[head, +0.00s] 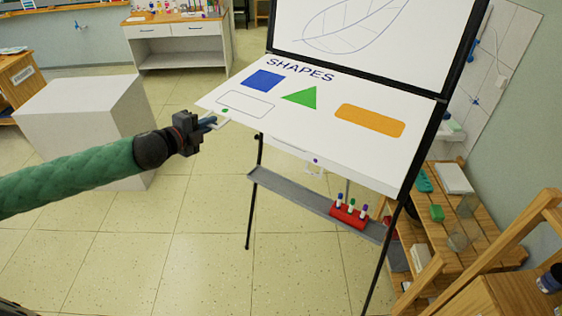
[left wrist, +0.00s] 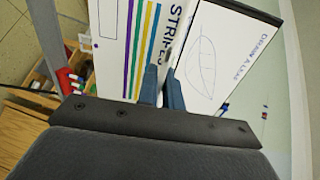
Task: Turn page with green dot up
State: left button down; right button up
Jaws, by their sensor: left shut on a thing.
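The SHAPES page (head: 320,115) is lifted away from the easel, its lower edge swung out toward me. It shows a blue square, a green triangle, an orange bar and an empty outlined box. The green dot (head: 225,110) is at its near left corner. My left gripper (head: 212,122) is shut on the page at that corner, beside the dot; its fingers also show in the left wrist view (left wrist: 161,88). A STRIPES page (left wrist: 140,50) with coloured stripes shows in the left wrist view. A purple dot (head: 316,160) shows below the lifted page. My right gripper is not in view.
A leaf drawing (head: 365,25) stands above the page in a black frame. The easel's grey ledge (head: 290,195) carries a red marker holder (head: 348,216). A wooden shelf (head: 480,235) is at the right, a white block (head: 85,120) at the left. The floor between is clear.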

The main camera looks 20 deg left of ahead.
pick_arm(q)
jog(key=shift+r, duration=3.7)
notch_tip(320, 180, up, 9)
jog(key=w, duration=0.1)
jog(key=shift+w+d, duration=0.35)
jog(key=shift+d, duration=0.05)
jog(key=shift+r, duration=0.1)
jog(key=w+d+r, duration=0.1)
jog(key=w+r, duration=0.2)
jog(key=r, duration=0.5)
jog(key=shift+w+r, duration=0.25)
jog(key=shift+r, duration=0.1)
jog(key=shift+d, duration=0.1)
